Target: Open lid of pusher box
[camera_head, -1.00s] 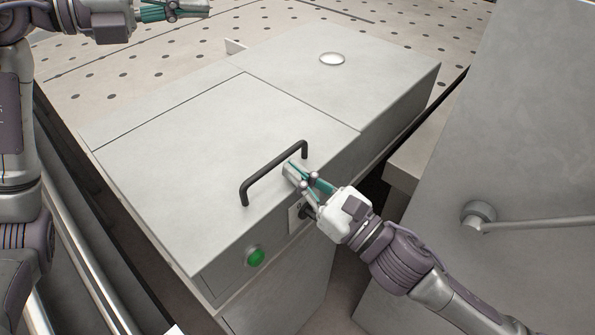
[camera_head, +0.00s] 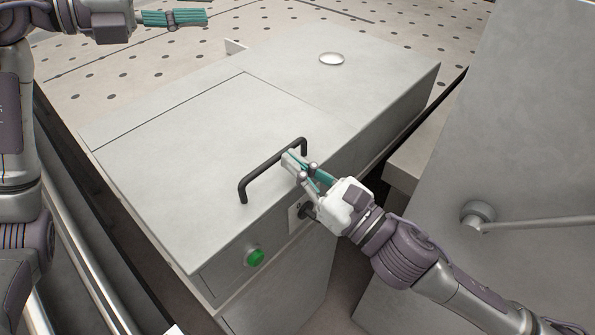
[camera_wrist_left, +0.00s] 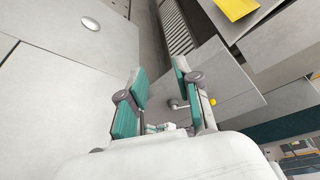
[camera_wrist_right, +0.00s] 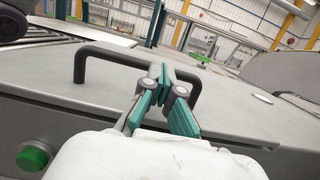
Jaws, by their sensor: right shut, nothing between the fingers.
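The grey pusher box (camera_head: 330,75) has a flat lid (camera_head: 200,140) that lies closed, or very nearly so. A black bar handle (camera_head: 268,172) stands on the lid near its front edge; it also shows in the right wrist view (camera_wrist_right: 112,57). My right gripper (camera_head: 290,158) is shut and empty, its fingertips at the handle's right end. In the right wrist view the fingertips (camera_wrist_right: 160,75) overlap the bar; whether they touch it or reach under it is unclear. My left gripper (camera_head: 206,17) is well away at upper left; its fingers (camera_wrist_left: 160,82) are apart and empty.
A green button (camera_head: 255,258) sits on the box's front face, with a dark switch (camera_head: 306,211) to its right. A round silver disc (camera_head: 332,59) is on the fixed rear top. A large grey panel (camera_head: 530,130) stands to the right. A perforated table (camera_head: 150,75) lies behind.

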